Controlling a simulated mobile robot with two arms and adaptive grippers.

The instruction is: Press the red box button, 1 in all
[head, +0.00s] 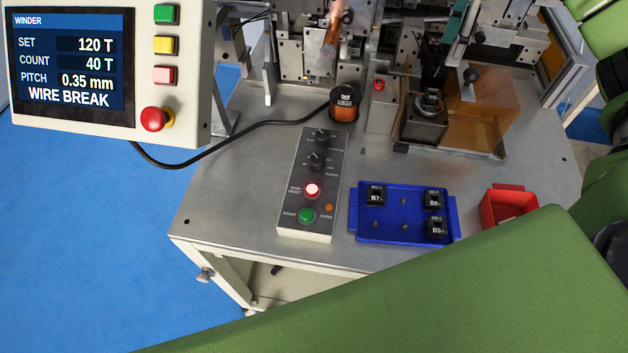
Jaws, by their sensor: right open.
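The red button (312,190) is lit and sits on the grey control box (326,150) on the machine table. It is above a green button (307,215) and below two black knobs. Nothing touches or covers it. The green links of my right arm cross the lower right of the head view, apart from the box in the picture. I cannot make out my right gripper's fingertips, and it holds nothing that I can see. My left gripper is not in view.
The display panel (70,60) reads WIRE BREAK and has its own buttons and a red mushroom knob (153,119). A blue tray (393,238) with black parts and a red bin (508,205) are right of the box. A black cable (230,133) runs behind it.

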